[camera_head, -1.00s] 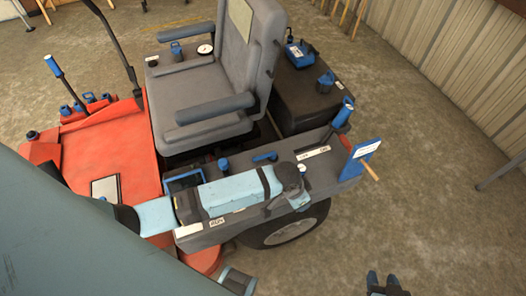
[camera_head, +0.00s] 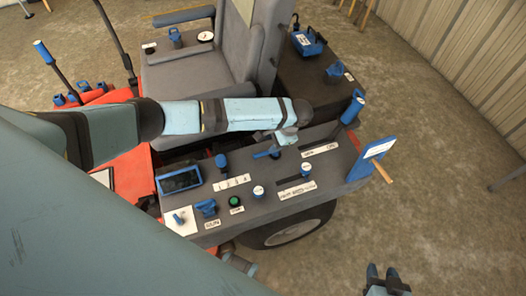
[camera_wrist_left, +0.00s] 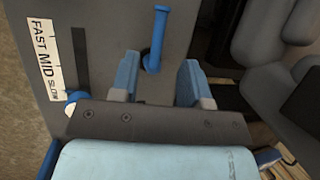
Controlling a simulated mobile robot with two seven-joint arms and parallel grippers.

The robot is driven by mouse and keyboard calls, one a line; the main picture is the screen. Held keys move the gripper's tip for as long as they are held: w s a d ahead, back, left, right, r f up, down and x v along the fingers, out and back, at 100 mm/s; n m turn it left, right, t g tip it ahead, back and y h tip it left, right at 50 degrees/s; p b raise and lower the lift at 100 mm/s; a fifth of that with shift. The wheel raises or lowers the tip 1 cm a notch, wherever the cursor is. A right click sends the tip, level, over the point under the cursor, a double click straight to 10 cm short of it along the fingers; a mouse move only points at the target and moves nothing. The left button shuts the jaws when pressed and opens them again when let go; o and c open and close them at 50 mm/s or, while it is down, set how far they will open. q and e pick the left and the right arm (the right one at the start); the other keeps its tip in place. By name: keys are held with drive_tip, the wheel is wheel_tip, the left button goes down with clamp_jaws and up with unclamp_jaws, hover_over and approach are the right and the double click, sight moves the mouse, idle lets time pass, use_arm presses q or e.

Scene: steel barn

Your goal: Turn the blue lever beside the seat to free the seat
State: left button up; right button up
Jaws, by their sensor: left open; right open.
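The grey seat (camera_head: 190,76) of the red machine stands at the upper middle of the head view. The blue lever (camera_head: 262,155) lies on the dark side console beside it. In the left wrist view the lever (camera_wrist_left: 157,38) shows as a blue bar with a rounded end. My left gripper (camera_head: 276,143) is open above the console at the lever. In the wrist view its two blue fingers (camera_wrist_left: 159,80) stand on either side of the lever's end, with gaps; contact cannot be seen. My right gripper (camera_head: 385,280) is open and empty at the bottom right.
The console (camera_head: 240,205) carries a screen (camera_head: 180,180), several knobs, and slots with a FAST MID SLOW label (camera_wrist_left: 45,60). A tall blue-handled lever (camera_head: 352,108) and a blue-framed sign (camera_head: 374,153) stand at its right end.

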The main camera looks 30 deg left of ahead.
sight(261, 154)
use_arm(q)
drive_tip(key=x, duration=0.7)
drive_tip(key=shift+f, duration=0.25)
clamp_jaws()
